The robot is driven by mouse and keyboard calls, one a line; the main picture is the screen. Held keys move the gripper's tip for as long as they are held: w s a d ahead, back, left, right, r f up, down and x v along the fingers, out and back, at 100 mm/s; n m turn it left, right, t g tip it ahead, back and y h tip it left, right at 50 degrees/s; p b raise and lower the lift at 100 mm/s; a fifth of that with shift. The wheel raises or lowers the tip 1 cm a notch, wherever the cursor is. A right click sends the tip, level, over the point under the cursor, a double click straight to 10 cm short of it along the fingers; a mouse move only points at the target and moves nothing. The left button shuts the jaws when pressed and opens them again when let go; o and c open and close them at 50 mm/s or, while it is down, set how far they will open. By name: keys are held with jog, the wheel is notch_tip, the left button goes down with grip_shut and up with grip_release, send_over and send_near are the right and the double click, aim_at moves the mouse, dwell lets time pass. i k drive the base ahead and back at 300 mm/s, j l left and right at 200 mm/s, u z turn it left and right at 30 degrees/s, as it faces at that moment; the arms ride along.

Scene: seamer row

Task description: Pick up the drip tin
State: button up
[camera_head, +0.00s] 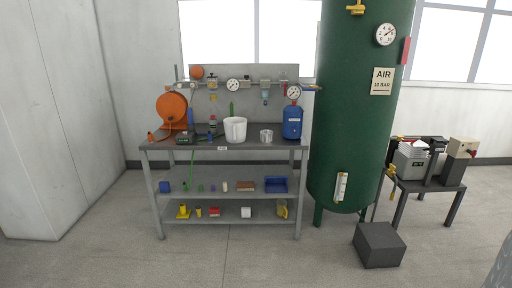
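A small grey metal tin (266,136), which looks like the drip tin, stands upright on the top of the grey workbench (180,144). It is right of centre, between a larger white bucket (235,130) and a blue cylinder with a gauge (292,122). It appears apart from both. My gripper is not in view, so its place relative to the tin does not show.
An orange reel (171,108) and small tools crowd the bench's left. Lower shelves hold small items and a blue tray (276,185). A green air tank (350,120) stands close right; a dark block (379,245) lies on the floor. Floor before the bench is clear.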

aim_at(267, 135)
jog(key=i+u, duration=0.2)
jog(key=i, duration=1.7)
